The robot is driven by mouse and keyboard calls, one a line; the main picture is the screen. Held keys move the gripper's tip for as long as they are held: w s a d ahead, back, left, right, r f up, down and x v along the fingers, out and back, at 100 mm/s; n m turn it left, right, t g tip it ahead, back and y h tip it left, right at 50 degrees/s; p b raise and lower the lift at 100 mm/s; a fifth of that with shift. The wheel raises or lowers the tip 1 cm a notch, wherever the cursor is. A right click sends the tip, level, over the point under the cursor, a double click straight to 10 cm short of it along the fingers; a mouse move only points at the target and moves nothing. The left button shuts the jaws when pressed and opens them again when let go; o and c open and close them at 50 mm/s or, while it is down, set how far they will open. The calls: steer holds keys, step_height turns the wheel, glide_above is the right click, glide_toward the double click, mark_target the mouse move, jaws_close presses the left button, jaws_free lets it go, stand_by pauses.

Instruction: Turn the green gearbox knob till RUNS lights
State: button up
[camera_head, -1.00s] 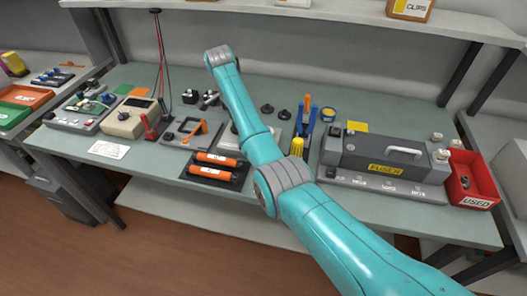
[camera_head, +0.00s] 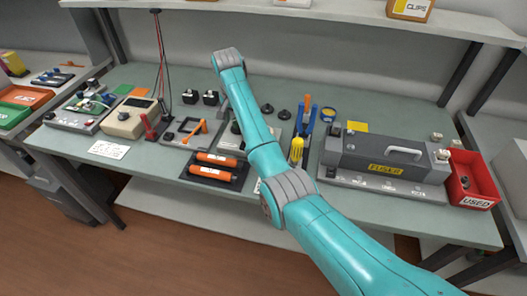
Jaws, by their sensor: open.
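My teal arm reaches across the bench, and its wrist end shows near the back of the bench. My gripper is not visible; the arm's own links hide that area. I cannot clearly pick out a green gearbox knob or a RUNS light. A grey unit (camera_head: 78,112) at the bench's left end carries small green and blue parts, too small to identify. A pale grey plate (camera_head: 230,142) with dark parts lies partly hidden behind my forearm.
A beige meter (camera_head: 128,118), a black tray with orange rollers (camera_head: 216,168), a yellow screwdriver (camera_head: 297,149), a grey fuser (camera_head: 380,155) and a red USED bin (camera_head: 473,183) stand on the bench (camera_head: 160,168). A shelf (camera_head: 330,14) overhangs the back.

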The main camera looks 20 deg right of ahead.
steer(key=n, duration=0.6)
steer(key=shift+n+y, duration=0.3)
steer(key=shift+y, duration=0.1)
steer(key=n+y, duration=0.1)
steer(key=n, duration=0.4)
steer(key=shift+n, duration=0.3)
steer(key=shift+d, duration=0.1)
steer(key=shift+c, duration=0.2)
steer(key=c, duration=0.9)
